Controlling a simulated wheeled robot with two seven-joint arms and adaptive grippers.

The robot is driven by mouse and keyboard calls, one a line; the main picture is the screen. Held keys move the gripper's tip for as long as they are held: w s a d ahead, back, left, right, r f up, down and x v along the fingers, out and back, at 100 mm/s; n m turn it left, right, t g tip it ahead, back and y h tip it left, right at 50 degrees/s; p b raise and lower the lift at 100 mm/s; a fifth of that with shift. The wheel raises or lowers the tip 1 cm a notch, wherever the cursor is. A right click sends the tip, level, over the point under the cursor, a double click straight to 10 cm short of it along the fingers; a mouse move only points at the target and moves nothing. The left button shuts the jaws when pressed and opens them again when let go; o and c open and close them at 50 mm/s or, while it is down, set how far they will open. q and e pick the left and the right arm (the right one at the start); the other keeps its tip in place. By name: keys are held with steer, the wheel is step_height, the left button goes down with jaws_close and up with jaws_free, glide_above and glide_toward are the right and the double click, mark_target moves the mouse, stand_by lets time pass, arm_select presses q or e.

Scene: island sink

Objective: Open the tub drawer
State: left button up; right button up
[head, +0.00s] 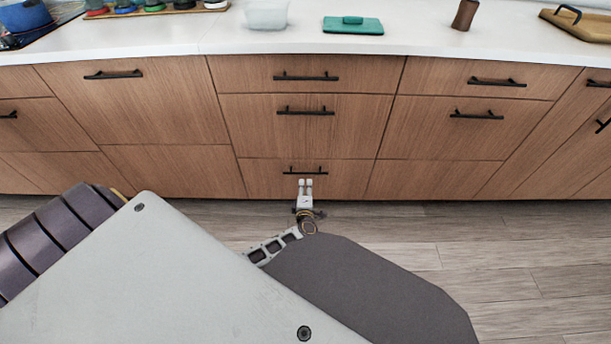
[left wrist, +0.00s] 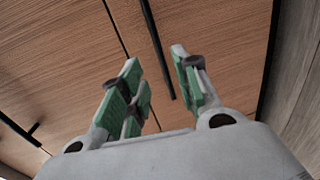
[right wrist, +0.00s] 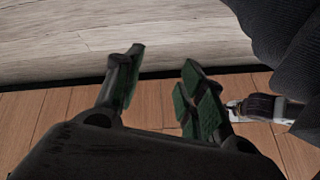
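Wooden drawer fronts with black bar handles fill the cabinet under the counter. The frames do not label which is the tub drawer. My left gripper (head: 305,184) is at the bottom middle drawer (head: 264,178), just below its black handle (head: 305,171). In the left wrist view my left gripper (left wrist: 156,56) is open, and a black handle (left wrist: 153,38) shows between its fingers; I cannot tell if they touch it. That drawer looks shut. My right gripper (right wrist: 163,60) is open and empty in the right wrist view; it is not visible in the head view.
The drawers above (head: 340,127) look shut. On the white counter (head: 225,37) stand a clear tub (head: 266,14), a green lid (head: 353,26), a brown shaker (head: 465,14) and a wooden board (head: 585,22). The wooden floor (head: 510,250) at right is clear.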

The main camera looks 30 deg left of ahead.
mark_target(305, 173)
arm_select(q)
steer(key=shift+b+x, duration=2.1)
steer(key=shift+x, duration=2.9)
arm_select(e)
step_height(305, 173, down, 6)
steer(key=a+t, duration=0.1)
steer(key=shift+w+f+m+y, duration=0.15)
steer(key=shift+w+m+y, duration=0.15)
steer(key=shift+y, duration=0.1)
steer(key=shift+a, duration=0.1)
arm_select(q)
jaws_close()
